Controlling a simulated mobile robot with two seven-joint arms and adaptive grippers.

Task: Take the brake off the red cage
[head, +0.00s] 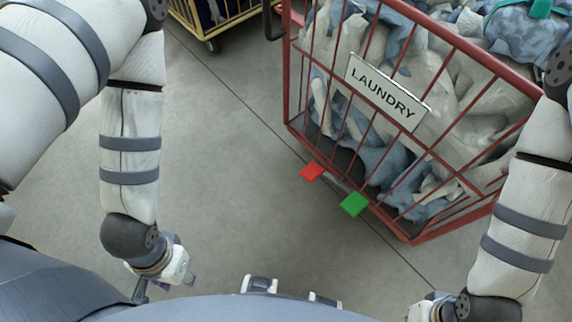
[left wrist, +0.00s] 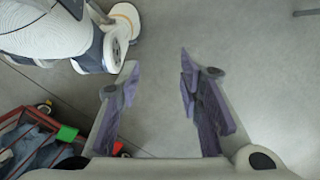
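The red cage (head: 291,80) stands at the upper right of the head view, filled with grey and blue laundry, with a white LAUNDRY sign (head: 387,91) on its side. At its lower edge stick out a red pedal (head: 313,172) and a green pedal (head: 354,204). In the left wrist view the green pedal (left wrist: 67,133) and part of the red pedal (left wrist: 118,148) show at lower left. My left gripper (head: 188,280) is open and empty, apart from the cage and pedals. My right gripper (head: 422,310) is at the bottom edge; its fingers are too unclear to judge.
A yellow cage (head: 215,25) on castors stands at the top left of the head view. Blue cloth with a green strap (head: 540,8) lies on top of the red cage's load. The grey floor (head: 240,190) between me and the cages is clear.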

